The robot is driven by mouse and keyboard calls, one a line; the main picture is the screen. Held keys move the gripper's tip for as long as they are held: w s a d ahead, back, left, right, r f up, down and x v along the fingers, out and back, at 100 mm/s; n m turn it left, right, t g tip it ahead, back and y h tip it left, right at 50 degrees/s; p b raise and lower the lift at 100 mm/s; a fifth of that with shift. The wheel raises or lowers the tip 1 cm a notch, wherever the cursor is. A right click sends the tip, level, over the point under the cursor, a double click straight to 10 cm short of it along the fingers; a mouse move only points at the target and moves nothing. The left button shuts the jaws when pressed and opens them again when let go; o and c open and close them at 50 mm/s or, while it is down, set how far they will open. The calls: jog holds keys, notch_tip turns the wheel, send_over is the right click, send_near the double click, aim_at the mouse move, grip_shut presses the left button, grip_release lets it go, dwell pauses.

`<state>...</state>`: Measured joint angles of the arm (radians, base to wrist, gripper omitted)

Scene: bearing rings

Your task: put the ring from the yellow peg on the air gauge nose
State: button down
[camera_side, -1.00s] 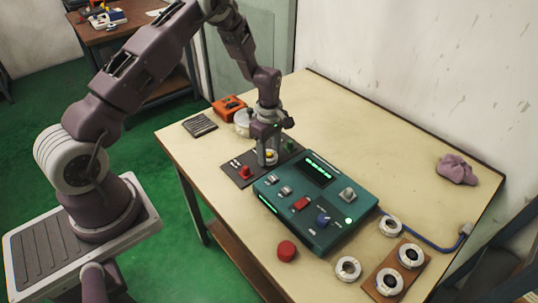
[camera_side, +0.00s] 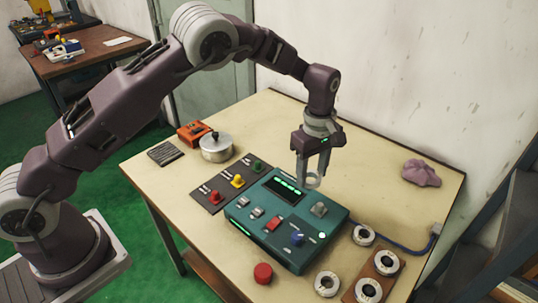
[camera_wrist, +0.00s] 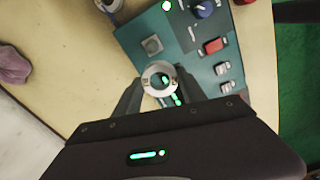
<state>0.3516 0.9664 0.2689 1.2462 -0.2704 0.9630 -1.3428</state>
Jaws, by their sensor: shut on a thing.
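My gripper (camera_side: 312,172) is shut on a pale metal ring (camera_side: 313,186) and holds it in the air above the back edge of the teal air gauge (camera_side: 262,232). In the wrist view the ring (camera_wrist: 147,84) sits between both fingertips, its hole facing the camera. The yellow peg (camera_side: 238,181) stands bare on the dark board, between a red peg (camera_side: 215,197) and a green peg (camera_side: 257,166). A grey raised fitting (camera_side: 319,208), which looks like the gauge nose, stands on the gauge's right side, just below and right of the ring; it also shows in the wrist view (camera_wrist: 151,45).
Several white rings lie at the front right, two on a brown board (camera_side: 379,276). A red round piece (camera_side: 263,273) lies in front of the gauge. A lidded metal pot (camera_side: 216,147) and orange box (camera_side: 194,132) stand at back left. A purple cloth (camera_side: 421,173) lies right.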

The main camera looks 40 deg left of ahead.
aim_at(320, 204)
jog(key=d, duration=0.3)
jog(key=shift+s+d+r+m, duration=0.1)
jog(key=shift+s+d+m, duration=0.05)
jog(key=shift+d+m, duration=0.25)
jog(key=shift+d, duration=0.1)
jog(key=shift+f, duration=2)
jog(key=shift+f, duration=0.15)
jog(key=shift+f, duration=0.85)
jog(key=shift+f, duration=0.75)
jog(key=c, duration=0.6)
grip_release()
